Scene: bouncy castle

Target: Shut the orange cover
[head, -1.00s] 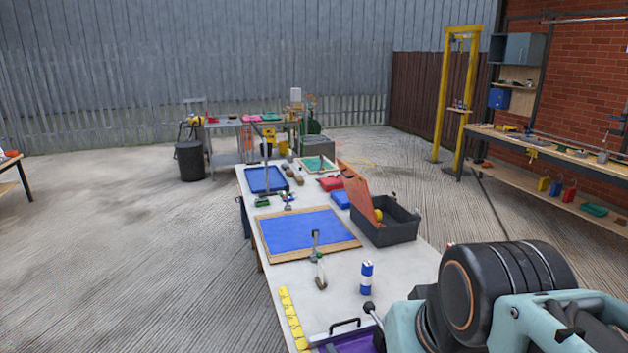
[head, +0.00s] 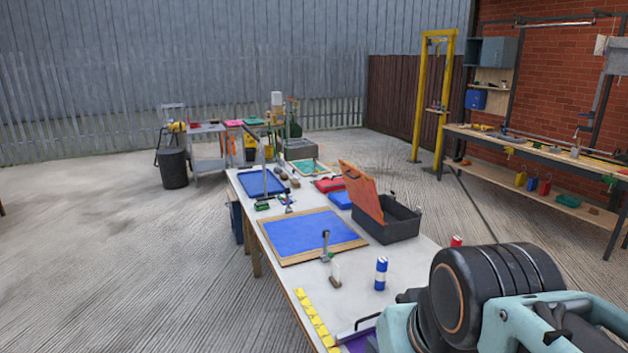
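The orange cover (head: 362,193) stands raised and tilted back on the left side of a dark grey open box (head: 395,229). The box sits near the right edge of the long workbench (head: 345,297). The cover is open, and the box's interior is partly visible. My arm shows at the lower right as a black joint and pale teal links, in front of the bench's near right end. It is apart from the cover and box in the picture. My gripper's fingers are not in view.
A blue-and-white can (head: 381,273) and an upright tool (head: 326,246) stand nearer than the box. A blue wood-framed panel (head: 305,232) lies left of it. A blue item (head: 341,200) and red case (head: 329,184) lie behind. Open concrete floor lies left of the bench.

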